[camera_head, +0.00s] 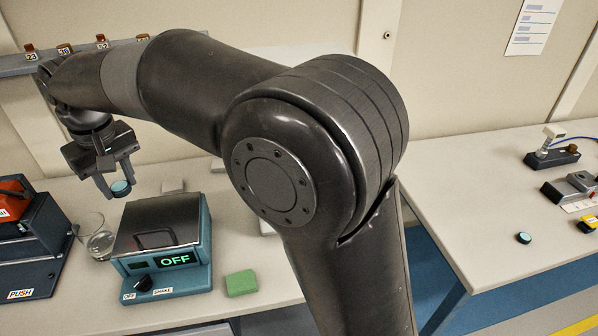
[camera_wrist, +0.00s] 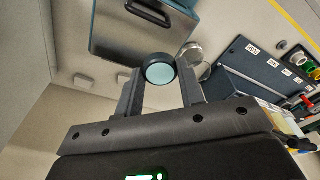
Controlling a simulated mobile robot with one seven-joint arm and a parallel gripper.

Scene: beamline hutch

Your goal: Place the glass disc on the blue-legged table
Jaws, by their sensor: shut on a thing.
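My gripper (camera_head: 108,172) is shut on a small round disc (camera_head: 121,188) with a dark rim and a pale teal, glassy face. It holds the disc in the air above the left bench, behind and left of the teal box. In the wrist view the disc (camera_wrist: 160,73) sits between the two fingertips (camera_wrist: 159,84). The table with blue legs (camera_head: 480,215) stands at the right, its top grey. A similar dark-rimmed disc with a teal face (camera_head: 523,237) lies on that table near its front.
The left bench (camera_head: 80,310) carries a teal box with an OFF display (camera_head: 165,250), a clear glass beaker (camera_head: 98,238), a green block (camera_head: 241,283) and a dark case (camera_head: 25,240). Several small devices (camera_head: 570,190) stand at the right table's far right. Its left part is clear.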

